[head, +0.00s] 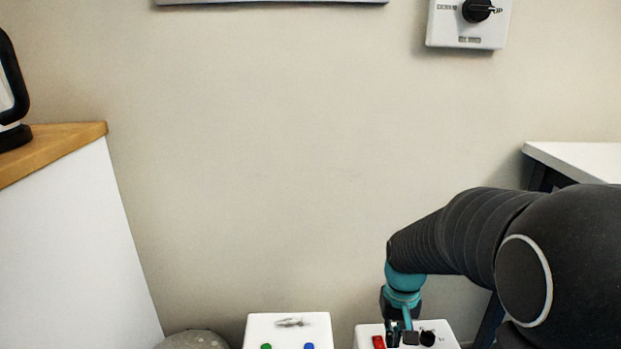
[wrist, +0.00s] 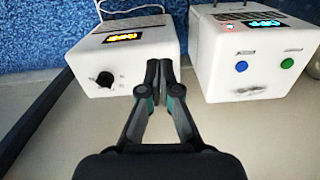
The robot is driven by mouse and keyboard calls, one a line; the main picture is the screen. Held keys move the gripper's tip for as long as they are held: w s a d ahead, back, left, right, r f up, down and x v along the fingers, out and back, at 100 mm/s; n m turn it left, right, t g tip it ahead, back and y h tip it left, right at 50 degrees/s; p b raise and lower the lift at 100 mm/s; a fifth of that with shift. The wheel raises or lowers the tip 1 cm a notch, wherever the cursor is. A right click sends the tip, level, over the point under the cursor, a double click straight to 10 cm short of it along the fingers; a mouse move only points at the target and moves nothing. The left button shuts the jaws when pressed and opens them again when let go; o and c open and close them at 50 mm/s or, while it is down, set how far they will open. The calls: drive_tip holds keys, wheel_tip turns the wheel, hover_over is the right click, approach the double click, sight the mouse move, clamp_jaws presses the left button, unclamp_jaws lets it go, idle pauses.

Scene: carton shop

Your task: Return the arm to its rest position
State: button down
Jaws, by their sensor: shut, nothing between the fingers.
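My gripper (head: 401,338) is low at the bottom right of the head view, over a white control box (head: 440,328) with a red switch (head: 378,342) and a black knob (head: 427,338). In the wrist view my gripper (wrist: 160,68) is shut and empty, its fingers together. There its tips appear at the right side of the white box (wrist: 122,48), which has a black knob and a lit orange display. I cannot tell whether they touch it. My dark arm reaches in from the right of the head view.
A second white box (head: 288,326) with green and blue buttons stands to the left. A wood-topped white cabinet (head: 70,215) is at far left and a white table (head: 580,160) at right. A wall switch box (head: 468,28) hangs above. The middle wall area is clear.

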drive_tip(key=s+a+r+t+p, duration=0.1)
drive_tip(key=s+r+t+p, duration=0.3)
drive_tip(key=s+r, duration=1.2)
drive_tip(key=shift+s+a+r+t, duration=0.35)
drive_tip(key=shift+r+t, duration=0.55)
drive_tip(key=shift+r, duration=0.4)
